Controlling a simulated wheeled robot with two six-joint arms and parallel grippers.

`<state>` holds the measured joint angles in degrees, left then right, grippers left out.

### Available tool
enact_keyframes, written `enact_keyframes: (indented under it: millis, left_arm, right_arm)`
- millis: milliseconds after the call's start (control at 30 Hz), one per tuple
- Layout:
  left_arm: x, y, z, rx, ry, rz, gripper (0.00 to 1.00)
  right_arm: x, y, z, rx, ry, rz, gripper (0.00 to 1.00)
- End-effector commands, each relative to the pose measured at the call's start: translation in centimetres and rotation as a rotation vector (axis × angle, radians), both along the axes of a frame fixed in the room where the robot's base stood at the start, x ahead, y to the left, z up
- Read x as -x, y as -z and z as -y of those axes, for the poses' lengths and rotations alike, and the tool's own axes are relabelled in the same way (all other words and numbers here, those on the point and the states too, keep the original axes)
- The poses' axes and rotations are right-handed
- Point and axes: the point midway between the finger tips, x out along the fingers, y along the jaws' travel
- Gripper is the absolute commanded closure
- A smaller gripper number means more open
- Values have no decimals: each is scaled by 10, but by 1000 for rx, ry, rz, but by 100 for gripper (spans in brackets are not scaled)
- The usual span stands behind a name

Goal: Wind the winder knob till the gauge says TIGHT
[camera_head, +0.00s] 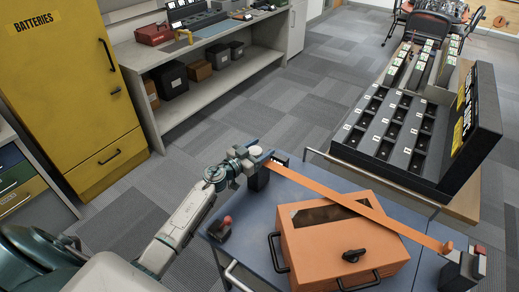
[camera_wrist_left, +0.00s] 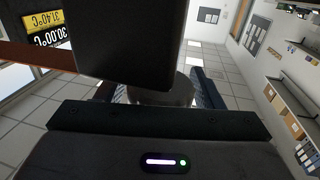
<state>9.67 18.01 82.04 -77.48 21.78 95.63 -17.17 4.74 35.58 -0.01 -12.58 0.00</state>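My left gripper (camera_head: 257,163) is at the strap's left end, by a pale round top that may be the winder knob (camera_head: 256,151). In the left wrist view a large black block (camera_wrist_left: 130,38) fills the top, with a grey round part (camera_wrist_left: 160,92) just below it. No gauge reading is legible. My right gripper is out of view.
A red-knobbed fixture (camera_head: 223,228) sits on the table's left edge. A black slotted rack (camera_head: 405,135) stands behind, and a yellow cabinet (camera_head: 65,85) at left.

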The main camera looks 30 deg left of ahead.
Motion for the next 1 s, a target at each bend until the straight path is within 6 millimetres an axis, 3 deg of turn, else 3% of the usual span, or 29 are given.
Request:
enact_keyframes:
  millis: [33, 167, 200, 567, 1000]
  left_arm:
    - [0, 0, 0, 0, 0, 0, 50]
    - [0, 0, 0, 0, 0, 0, 75]
    - [0, 0, 0, 0, 0, 0, 76]
    - [1, -1, 1, 1, 68, -1, 76]
    - [4, 1, 6, -1, 405, 0, 76]
  right_arm:
    - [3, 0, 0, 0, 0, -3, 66]
    - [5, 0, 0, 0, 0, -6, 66]
    - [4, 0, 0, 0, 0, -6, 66]
    - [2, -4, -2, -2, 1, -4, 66]
    - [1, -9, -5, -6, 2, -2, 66]
